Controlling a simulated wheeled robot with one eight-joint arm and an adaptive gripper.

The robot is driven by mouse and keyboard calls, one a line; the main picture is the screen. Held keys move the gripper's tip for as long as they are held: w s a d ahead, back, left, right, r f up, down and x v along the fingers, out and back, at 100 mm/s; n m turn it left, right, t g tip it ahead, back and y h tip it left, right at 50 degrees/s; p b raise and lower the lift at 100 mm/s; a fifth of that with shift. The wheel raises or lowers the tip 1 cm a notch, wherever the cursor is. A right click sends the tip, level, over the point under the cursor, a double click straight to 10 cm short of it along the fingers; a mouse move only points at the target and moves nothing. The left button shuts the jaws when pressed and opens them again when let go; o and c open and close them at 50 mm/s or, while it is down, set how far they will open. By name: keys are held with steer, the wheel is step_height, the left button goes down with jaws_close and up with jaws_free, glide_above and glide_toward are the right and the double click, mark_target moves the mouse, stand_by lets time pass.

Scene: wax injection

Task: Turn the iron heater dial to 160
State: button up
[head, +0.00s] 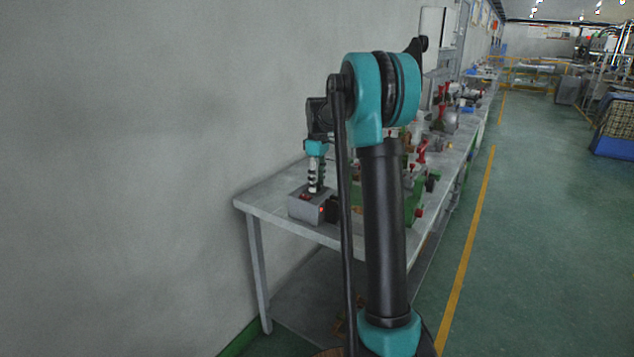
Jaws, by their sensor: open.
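The iron heater looks like a small grey box (302,209) on the near left corner of the workbench. A small red light shows on its right side, and a small red part shows on its top. My gripper (316,188) points down from my arm, right over the top of the box. It is open. The fingertips are at or just above the box top; I cannot tell whether they touch it. The dial and its numbers are too small or hidden to read.
The grey workbench (269,209) runs along the wall into the distance. Green machines (413,200) with red parts stand on it, partly behind my arm. A dark object sits just right of the box.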

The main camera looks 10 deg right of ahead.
steer(key=shift+c, duration=0.5)
jaws_close()
steer(key=shift+m, duration=0.4)
steer(key=m, duration=0.3)
steer(key=shift+m, duration=0.4)
steer(key=m, duration=0.4)
steer(key=shift+s+m, duration=0.1)
steer(key=shift+m, duration=0.2)
steer(key=m, duration=0.7)
steer(key=shift+t, duration=0.4)
steer(key=m, duration=0.6)
steer(key=shift+a+m, duration=0.1)
steer(key=shift+m, duration=0.3)
